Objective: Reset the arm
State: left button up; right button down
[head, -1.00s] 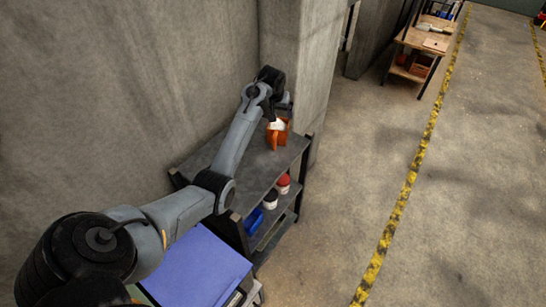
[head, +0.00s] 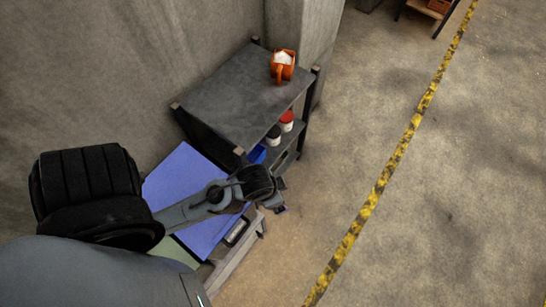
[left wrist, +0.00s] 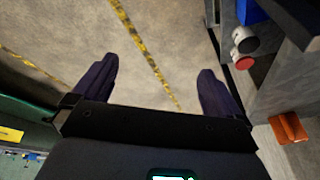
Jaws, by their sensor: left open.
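My left arm comes in from the left in the head view and is folded back over a blue-topped surface (head: 180,178). My left gripper (head: 281,209) is at its end, beyond the right side of that surface and clear of the shelf. In the left wrist view the two dark fingers of my left gripper (left wrist: 155,85) are spread wide with only floor between them. My right gripper is not in view.
A dark shelf unit (head: 225,95) stands against the concrete wall. An orange container (head: 283,66) with white contents sits on its top. Red-lidded (head: 287,121) and dark-lidded (head: 273,134) jars stand on a lower shelf. Open floor with a yellow-black line (head: 375,195) lies to the right.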

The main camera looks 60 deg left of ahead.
pick_arm(q)
jog(key=shift+s+d+r+h, duration=0.15)
jog(key=shift+s+d+r, duration=0.15)
jog(key=shift+s+d, duration=0.2)
jog(key=shift+s+d+r+h, duration=0.15)
jog(key=shift+s+d+r, duration=0.1)
jog(key=shift+s+d, duration=0.25)
jog(key=shift+a, duration=0.1)
